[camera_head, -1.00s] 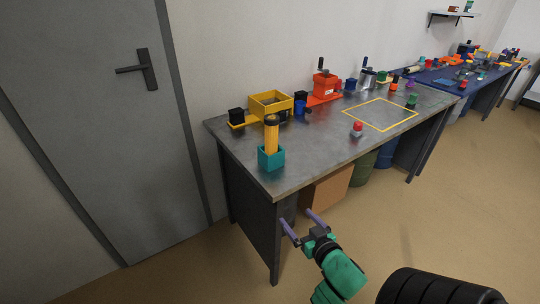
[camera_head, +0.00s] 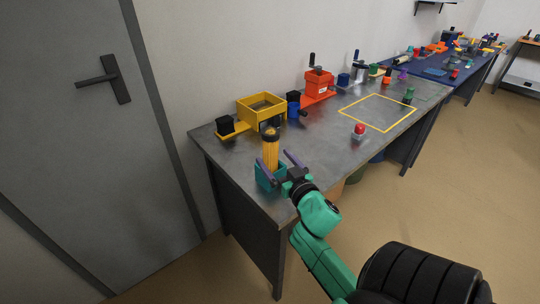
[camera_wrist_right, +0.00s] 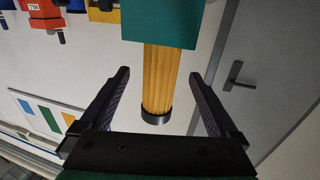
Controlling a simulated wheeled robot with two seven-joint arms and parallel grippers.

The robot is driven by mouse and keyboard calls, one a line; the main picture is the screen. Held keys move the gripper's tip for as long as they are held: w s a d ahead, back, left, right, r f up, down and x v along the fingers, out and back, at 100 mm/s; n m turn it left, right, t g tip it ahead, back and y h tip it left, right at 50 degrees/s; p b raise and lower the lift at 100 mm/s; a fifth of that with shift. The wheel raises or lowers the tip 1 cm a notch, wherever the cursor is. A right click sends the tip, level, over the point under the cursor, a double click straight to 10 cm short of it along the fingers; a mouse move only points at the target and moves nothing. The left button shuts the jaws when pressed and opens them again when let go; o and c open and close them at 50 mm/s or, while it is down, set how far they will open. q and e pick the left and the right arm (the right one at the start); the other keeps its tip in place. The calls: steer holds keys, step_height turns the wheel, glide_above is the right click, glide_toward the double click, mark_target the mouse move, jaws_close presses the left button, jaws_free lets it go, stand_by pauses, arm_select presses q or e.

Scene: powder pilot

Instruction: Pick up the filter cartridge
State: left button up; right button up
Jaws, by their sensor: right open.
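The filter cartridge (camera_head: 271,151) is a yellow ribbed cylinder with a dark end cap. It stands upright in a teal square holder (camera_head: 268,178) at the near left corner of the grey table. My right gripper (camera_head: 273,157) is open at the cartridge, with one purple finger on each side of it. In the right wrist view the cartridge (camera_wrist_right: 169,80) lies between the two open fingers (camera_wrist_right: 159,74), with a gap on both sides. The teal holder (camera_wrist_right: 160,22) shows at the top there. My left gripper is not in view.
A yellow open box device (camera_head: 262,110) stands behind the cartridge. A red-orange device with a crank (camera_head: 318,84) is further right. A red button (camera_head: 359,130) and a yellow outlined square (camera_head: 378,112) are on the grey table (camera_head: 325,150), whose middle is mostly clear.

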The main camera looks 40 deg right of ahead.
steer(key=x, duration=0.6)
steer(key=shift+w+p, duration=0.3)
steer(key=shift+p, duration=0.1)
steer(key=shift+w, duration=0.1)
jaws_close()
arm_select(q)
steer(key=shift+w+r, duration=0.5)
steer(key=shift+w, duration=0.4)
arm_select(e)
steer(key=shift+r, duration=0.15)
arm_select(q)
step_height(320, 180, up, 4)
steer(key=p, duration=0.4)
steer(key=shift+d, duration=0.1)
arm_select(e)
step_height(320, 180, up, 20)
